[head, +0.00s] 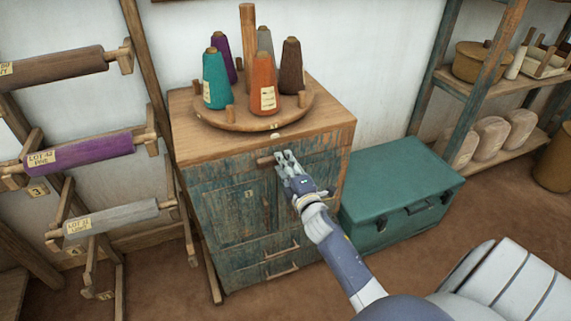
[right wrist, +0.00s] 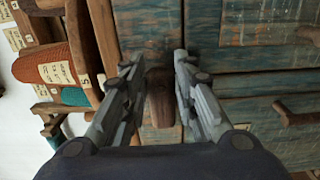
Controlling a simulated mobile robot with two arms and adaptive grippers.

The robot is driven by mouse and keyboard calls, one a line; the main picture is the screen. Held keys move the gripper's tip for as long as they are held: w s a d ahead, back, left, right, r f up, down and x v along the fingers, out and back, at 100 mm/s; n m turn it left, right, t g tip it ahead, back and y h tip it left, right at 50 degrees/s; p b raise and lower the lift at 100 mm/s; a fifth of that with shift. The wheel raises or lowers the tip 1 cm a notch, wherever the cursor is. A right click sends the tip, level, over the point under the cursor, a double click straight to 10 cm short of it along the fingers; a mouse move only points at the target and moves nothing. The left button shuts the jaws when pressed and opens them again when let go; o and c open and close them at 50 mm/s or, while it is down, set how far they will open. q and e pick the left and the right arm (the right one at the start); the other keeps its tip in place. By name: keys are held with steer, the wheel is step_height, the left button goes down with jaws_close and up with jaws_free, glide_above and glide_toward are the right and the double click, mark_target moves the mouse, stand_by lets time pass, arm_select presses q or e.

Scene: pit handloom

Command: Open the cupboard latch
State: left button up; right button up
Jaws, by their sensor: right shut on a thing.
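The cupboard (head: 235,205) is a worn blue-green wooden cabinet with a bare wood top, two doors and drawers below. Its latch (head: 265,161) is a small brown wooden bar at the top of the doors, lying roughly level across the front. My right gripper (head: 282,158) is at the latch, its fingers covering the bar's right part. In the right wrist view the latch (right wrist: 160,100) lies between the two fingers (right wrist: 153,62), and the gripper is shut on it. The doors look closed. My left gripper is not in view.
A round wooden stand (head: 245,118) with several thread cones sits on the cupboard. A green chest (head: 398,190) stands close on the right. A rack with yarn rollers (head: 95,152) is on the left. Shelves (head: 520,95) stand at the back right.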

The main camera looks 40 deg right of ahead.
stand_by(0.3)
steer(key=o, duration=1)
steer(key=shift+o, duration=0.2)
steer(key=shift+s, duration=0.1)
steer(key=v, duration=1.1)
steer(key=shift+s, duration=0.4)
steer(key=shift+f, duration=0.1)
